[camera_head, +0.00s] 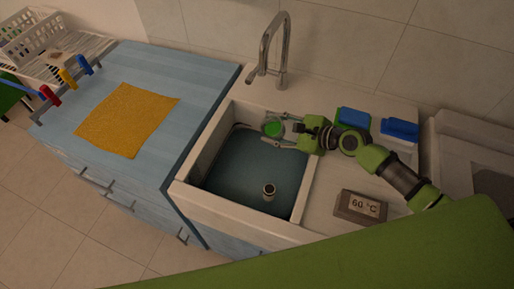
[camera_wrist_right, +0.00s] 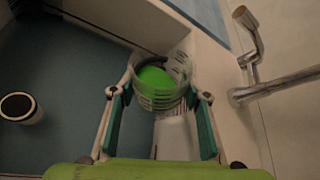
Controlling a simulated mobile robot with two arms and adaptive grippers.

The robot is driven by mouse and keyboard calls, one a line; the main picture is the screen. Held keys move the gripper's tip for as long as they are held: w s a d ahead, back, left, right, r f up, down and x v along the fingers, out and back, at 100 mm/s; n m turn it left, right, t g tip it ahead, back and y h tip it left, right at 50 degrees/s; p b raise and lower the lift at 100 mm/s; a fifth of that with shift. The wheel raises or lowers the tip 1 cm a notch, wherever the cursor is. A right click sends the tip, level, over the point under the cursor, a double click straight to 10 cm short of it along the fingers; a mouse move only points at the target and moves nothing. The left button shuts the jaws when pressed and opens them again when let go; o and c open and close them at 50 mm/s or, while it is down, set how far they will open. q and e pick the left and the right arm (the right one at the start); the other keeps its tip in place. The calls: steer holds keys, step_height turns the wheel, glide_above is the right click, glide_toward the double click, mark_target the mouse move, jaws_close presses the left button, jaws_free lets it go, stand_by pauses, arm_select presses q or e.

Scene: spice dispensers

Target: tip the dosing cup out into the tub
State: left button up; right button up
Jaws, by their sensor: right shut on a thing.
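My right gripper (camera_head: 278,128) reaches in from the right over the back of the white sink (camera_head: 240,219). It is shut on a clear dosing cup (camera_head: 273,128) with green inside. In the right wrist view the cup (camera_wrist_right: 158,88) sits between the two fingers, with pale marks on its wall and bright green showing inside. Its exact tilt is hard to tell. The sink basin, with a dark teal inside, is the tub-like vessel below the cup; I cannot make out a separate tub for certain. My left gripper is out of view.
A small round piece (camera_head: 269,191) stands in the basin. A tall tap (camera_head: 278,50) rises behind it. An orange cloth (camera_head: 127,120) lies on the blue counter (camera_head: 185,75).

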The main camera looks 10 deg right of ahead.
mark_target(265, 124)
steer(key=shift+s+a+r+n+p, duration=0.25)
steer(key=shift+a+r+n+p, duration=0.1)
steer(key=shift+r+p, duration=0.3)
steer(key=shift+f+t, duration=0.2)
steer(key=shift+t, duration=0.1)
steer(key=shift+s+a+h, duration=0.1)
steer(key=shift+s+h, duration=0.05)
steer(key=shift+h, duration=0.15)
steer(key=shift+s+a+r+n+p, duration=0.15)
steer(key=shift+r+n+p, duration=0.3)
steer(key=shift+p, duration=0.5)
steer(key=shift+r+n+t+h+p, duration=0.1)
steer(key=shift+n+t+h+p, duration=0.2)
steer(key=shift+n+t+h, duration=0.15)
steer(key=shift+r+n+t+h, duration=0.35)
steer(key=shift+n, duration=0.2)
steer(key=shift+r+n+t, duration=0.2)
steer(key=shift+n+t, duration=0.1)
stand_by(0.3)
steer(key=shift+s+a+r+n+t+h+b, duration=0.15)
steer(key=shift+r+n+t+h+b, duration=0.25)
steer(key=shift+b, duration=0.5)
stand_by(0.5)
steer(key=shift+s+a+r+n+t+p, duration=0.3)
steer(key=shift+s+a+n+t+p, duration=0.15)
steer(key=shift+n, duration=0.25)
stand_by(0.7)
